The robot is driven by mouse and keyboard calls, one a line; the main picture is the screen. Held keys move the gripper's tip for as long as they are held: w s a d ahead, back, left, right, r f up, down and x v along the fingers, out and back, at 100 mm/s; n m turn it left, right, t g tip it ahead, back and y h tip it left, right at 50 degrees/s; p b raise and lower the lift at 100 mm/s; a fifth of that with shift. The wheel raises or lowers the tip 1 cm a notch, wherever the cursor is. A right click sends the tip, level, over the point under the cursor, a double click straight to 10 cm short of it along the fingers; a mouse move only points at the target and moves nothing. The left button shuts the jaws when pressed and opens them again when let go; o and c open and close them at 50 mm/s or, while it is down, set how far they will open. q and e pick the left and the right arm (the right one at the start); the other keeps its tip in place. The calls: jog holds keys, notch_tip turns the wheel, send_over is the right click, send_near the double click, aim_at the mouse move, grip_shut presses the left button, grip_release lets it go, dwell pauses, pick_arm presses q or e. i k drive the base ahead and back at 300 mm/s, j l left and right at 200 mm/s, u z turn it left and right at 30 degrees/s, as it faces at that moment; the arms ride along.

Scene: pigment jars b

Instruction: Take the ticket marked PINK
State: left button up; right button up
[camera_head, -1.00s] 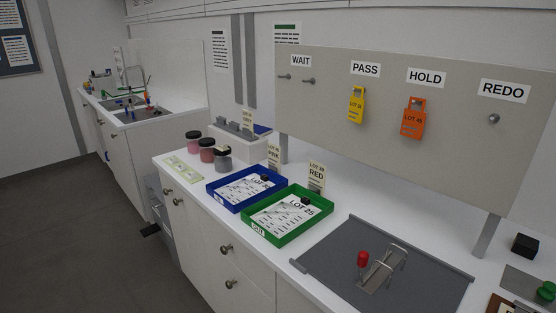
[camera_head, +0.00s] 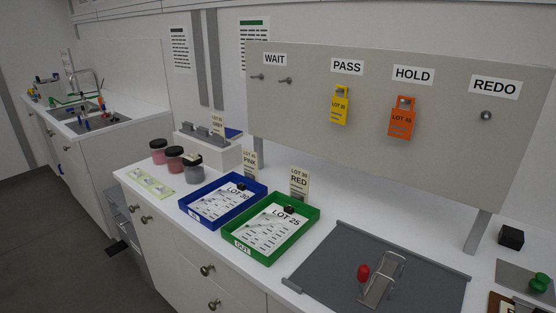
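The ticket marked PINK (camera_head: 250,161) is a small cream card. It stands upright on the white counter behind the blue tray, and its lower part is hidden by the tray. A similar ticket marked RED (camera_head: 299,183) stands to its right, behind the green tray. Another ticket marked GREY (camera_head: 217,125) stands farther back by the grey rack. Neither of my grippers shows in the head view.
A blue tray (camera_head: 196,214) and a green tray (camera_head: 262,262) hold LOT sheets. Several dark-lidded jars (camera_head: 175,158) stand left of them. A grey mat (camera_head: 330,282) carries a metal stand with a red knob. A tag board (camera_head: 360,140) rises behind the counter.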

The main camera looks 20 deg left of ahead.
aim_at(250, 162)
jog(key=i+j+z, duration=0.2)
jog(key=j, duration=0.55)
jog(key=i+j+z, duration=0.2)
jog(key=j, duration=0.55)
jog(key=j+z, duration=0.15)
jog(key=j, duration=0.6)
